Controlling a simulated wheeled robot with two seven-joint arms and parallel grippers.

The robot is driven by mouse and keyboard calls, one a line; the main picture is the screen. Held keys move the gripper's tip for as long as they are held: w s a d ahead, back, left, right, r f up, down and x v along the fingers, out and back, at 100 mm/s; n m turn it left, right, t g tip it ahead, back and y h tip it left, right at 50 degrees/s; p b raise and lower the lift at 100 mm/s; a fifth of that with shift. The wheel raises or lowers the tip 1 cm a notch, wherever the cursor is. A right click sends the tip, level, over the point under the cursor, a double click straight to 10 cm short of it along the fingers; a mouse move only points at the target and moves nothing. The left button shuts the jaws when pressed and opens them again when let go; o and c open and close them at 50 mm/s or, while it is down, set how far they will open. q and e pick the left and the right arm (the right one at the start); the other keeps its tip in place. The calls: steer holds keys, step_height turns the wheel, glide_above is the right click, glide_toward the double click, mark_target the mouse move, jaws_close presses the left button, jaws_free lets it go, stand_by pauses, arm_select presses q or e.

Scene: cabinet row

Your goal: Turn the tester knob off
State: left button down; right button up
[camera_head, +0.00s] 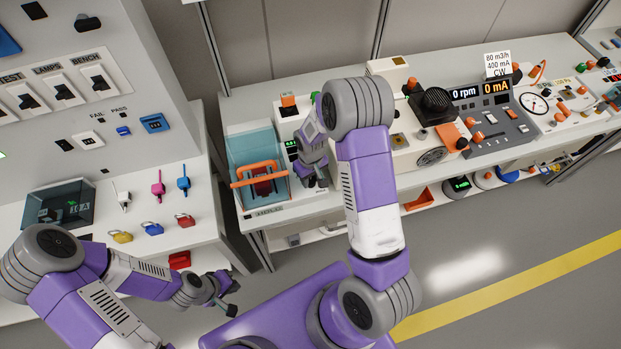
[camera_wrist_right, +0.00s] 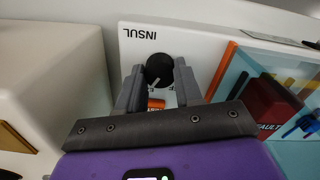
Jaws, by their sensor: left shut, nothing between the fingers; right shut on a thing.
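The tester knob (camera_wrist_right: 159,69) is round and black with a pale pointer line. In the right wrist view it sits on a white panel lettered INSUL, which appears upside down. My right gripper (camera_wrist_right: 157,88) has its two grey fingers on either side of the knob, shut on it. In the head view my right gripper (camera_head: 319,177) is at the front of the white tester (camera_head: 291,125), whose small display glows green. The knob is hidden there by the gripper. My left gripper (camera_head: 226,291) is shut and empty, low over the floor, away from the bench.
A clear blue-tinted box (camera_head: 258,145) with an orange bar stands left of the tester. In the right wrist view, a pale housing (camera_wrist_right: 52,75) stands close on the other side. Several padlocks lie on the left cabinet's ledge (camera_head: 187,237).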

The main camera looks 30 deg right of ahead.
mark_target(311, 180)
steer(key=n, duration=0.3)
steer(key=shift+n+b, duration=0.3)
steer(key=shift+n, duration=0.1)
steer(key=n, duration=0.3)
steer(key=shift+n, duration=0.3)
steer(key=n, duration=0.3)
steer(key=shift+n+p, duration=0.3)
steer(key=shift+n, duration=1.6)
steer(key=o, duration=1)
steer(key=shift+o, duration=0.2)
step_height(311, 180, up, 8)
steer(key=shift+f+p, duration=0.2)
steer(key=shift+p, duration=0.45)
